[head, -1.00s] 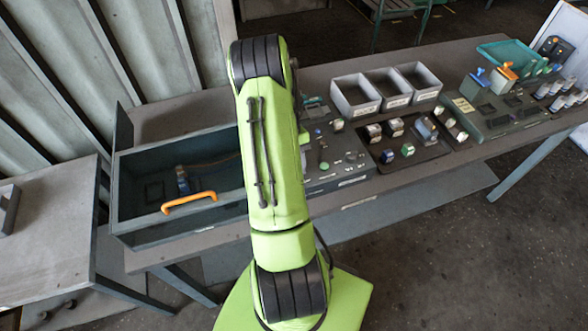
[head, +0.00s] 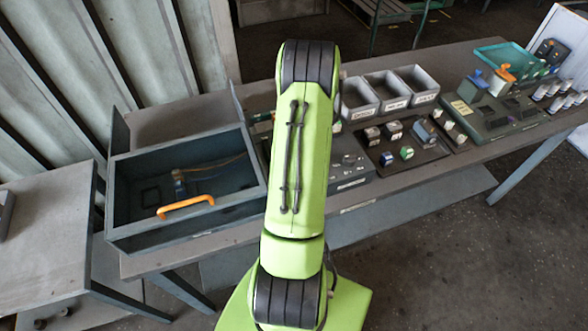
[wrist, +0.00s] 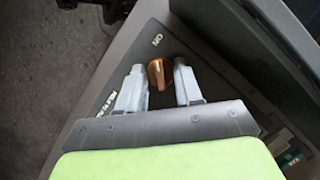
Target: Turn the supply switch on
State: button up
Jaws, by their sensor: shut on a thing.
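The supply switch shows in the wrist view as an orange-brown knob (wrist: 157,74) on a dark panel (wrist: 185,52). White "ON" lettering is printed beyond the knob, and more white lettering, upside down and partly covered, lies at the left. My gripper (wrist: 157,78) has its two grey fingers on either side of the knob and is shut on it. The knob's tip points away from my gripper, roughly up in the picture. In the head view my green arm hides the gripper and the switch.
An open grey box with an orange handle (head: 186,205) stands left of my arm. Three grey bins (head: 386,90) and a dark board of small parts (head: 415,152) stand right of it. A teal tray (head: 505,55) is farther right on the long table.

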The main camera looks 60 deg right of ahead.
jog(key=shift+m, duration=0.4)
jog(key=o, duration=1)
jog(key=p+v, duration=0.1)
jog(key=v, duration=1.4)
jog(key=shift+s+d+r+p, duration=0.2)
jog(key=shift+d+r+p, duration=0.05)
jog(key=shift+r+p, duration=0.15)
jog(key=shift+f, duration=0.1)
